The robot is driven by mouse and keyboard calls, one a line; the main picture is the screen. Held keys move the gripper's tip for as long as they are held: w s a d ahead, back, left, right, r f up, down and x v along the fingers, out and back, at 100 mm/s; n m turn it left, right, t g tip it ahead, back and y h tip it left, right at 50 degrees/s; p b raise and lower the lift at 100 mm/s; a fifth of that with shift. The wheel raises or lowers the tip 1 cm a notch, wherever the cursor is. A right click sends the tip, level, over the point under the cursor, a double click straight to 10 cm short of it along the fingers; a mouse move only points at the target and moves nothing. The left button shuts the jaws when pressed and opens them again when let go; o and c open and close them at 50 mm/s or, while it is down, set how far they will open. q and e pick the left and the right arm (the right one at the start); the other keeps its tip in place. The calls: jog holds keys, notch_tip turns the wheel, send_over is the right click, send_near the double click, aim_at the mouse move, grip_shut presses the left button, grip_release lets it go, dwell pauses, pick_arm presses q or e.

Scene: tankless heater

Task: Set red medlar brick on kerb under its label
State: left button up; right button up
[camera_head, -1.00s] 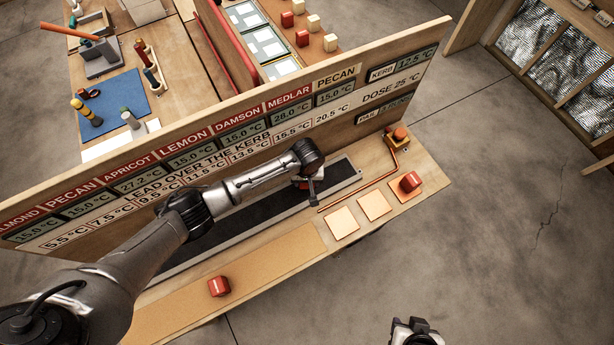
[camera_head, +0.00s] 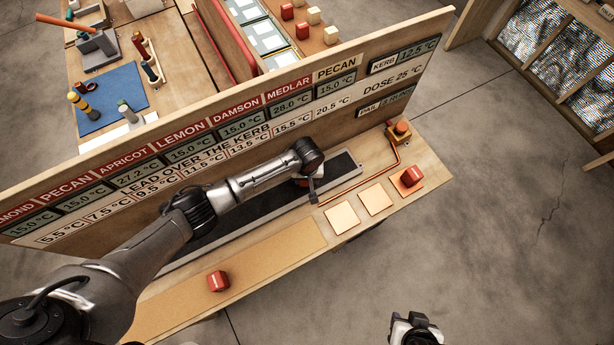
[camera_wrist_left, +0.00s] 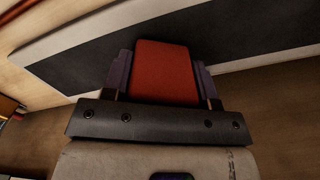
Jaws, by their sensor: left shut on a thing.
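My left gripper (camera_head: 312,190) is shut on a red brick (camera_wrist_left: 165,72) in front of the board. In the left wrist view the brick sits between the two fingers, over a long dark strip (camera_wrist_left: 70,62) with a pale border. That dark strip (camera_head: 240,205) runs along the foot of the board in the head view. Whether the brick touches it cannot be told. The red MEDLAR label (camera_head: 289,84) is on the board, with a 28.0 °C display below it. My right gripper (camera_head: 416,328) is at the bottom, away from the bench; its jaw opening is unclear.
A red brick (camera_head: 218,281) lies on the tan strip (camera_head: 270,252) at the front. Another red brick (camera_head: 412,175) sits at the bench's right end, near two pale square pads (camera_head: 342,218) and a copper pipe (camera_head: 360,184). The upright board (camera_head: 150,190) stands behind the dark strip.

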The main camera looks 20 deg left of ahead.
pick_arm(q)
jog(key=shift+f, duration=0.45)
dwell(0.3)
jog(key=o, duration=1.1)
jog(key=shift+o, duration=0.2)
jog(key=shift+r, duration=0.15)
notch_tip(320, 180, up, 13)
jog(key=shift+r+p, duration=0.2)
jog(key=shift+p, duration=0.5)
